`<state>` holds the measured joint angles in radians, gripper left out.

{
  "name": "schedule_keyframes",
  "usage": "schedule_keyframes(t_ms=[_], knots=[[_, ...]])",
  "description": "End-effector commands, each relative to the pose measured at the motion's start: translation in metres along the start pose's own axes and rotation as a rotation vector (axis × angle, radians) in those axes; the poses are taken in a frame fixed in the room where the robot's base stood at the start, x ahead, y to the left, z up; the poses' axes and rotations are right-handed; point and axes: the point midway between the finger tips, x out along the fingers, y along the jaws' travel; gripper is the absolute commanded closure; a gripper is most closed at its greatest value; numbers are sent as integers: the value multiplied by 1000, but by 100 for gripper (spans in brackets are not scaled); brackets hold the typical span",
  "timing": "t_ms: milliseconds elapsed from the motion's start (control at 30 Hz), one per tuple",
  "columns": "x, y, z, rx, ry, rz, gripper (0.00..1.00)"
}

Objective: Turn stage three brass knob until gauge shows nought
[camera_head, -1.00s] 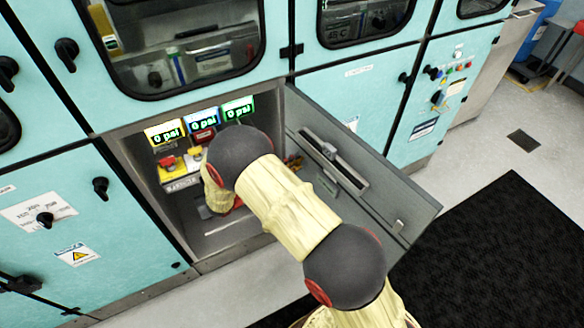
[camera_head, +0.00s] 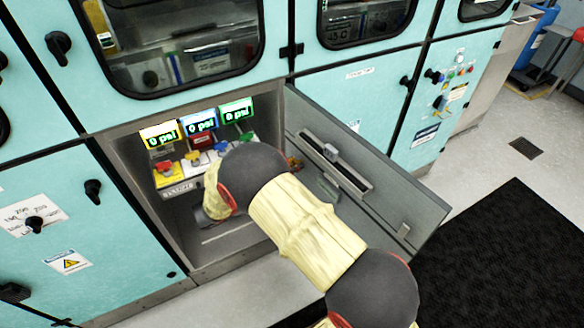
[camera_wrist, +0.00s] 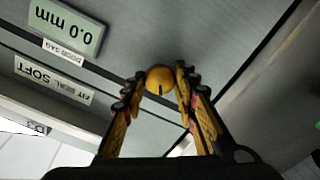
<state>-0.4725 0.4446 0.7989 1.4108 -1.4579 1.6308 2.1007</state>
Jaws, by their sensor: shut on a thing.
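In the wrist view, a round brass knob (camera_wrist: 159,80) with a dark line on its lower half sits on a grey panel. My gripper (camera_wrist: 160,87) is shut on it, one yellow and black finger at each side. A small display (camera_wrist: 65,23) beside it, upside down in this view, reads 0.0 mm. In the head view, my arm hides the gripper and the knob. Three gauges there, yellow-framed (camera_head: 160,135), blue-framed (camera_head: 199,122) and green-framed (camera_head: 238,111), each read 0 psi.
The open grey door (camera_head: 365,180) stands to the right of the recess, close to my arm. Coloured valve handles, including a yellow one (camera_head: 163,167), sit below the gauges. Turquoise cabinets (camera_head: 100,240) surround the recess. A black mat (camera_head: 500,265) lies on the floor at right.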

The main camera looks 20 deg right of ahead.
Motion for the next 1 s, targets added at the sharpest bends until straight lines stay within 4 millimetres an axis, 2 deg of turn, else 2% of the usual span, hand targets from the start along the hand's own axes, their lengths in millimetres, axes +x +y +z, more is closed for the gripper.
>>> schedule_keyframes(t_ms=[33,400,967,1000], knots=[[0,0,4,23,-3,-1,96],[0,-1,5,178,-4,-1,96],[0,-1,5,202,-4,-1,96],[0,-1,5,202,-4,-2,69]])
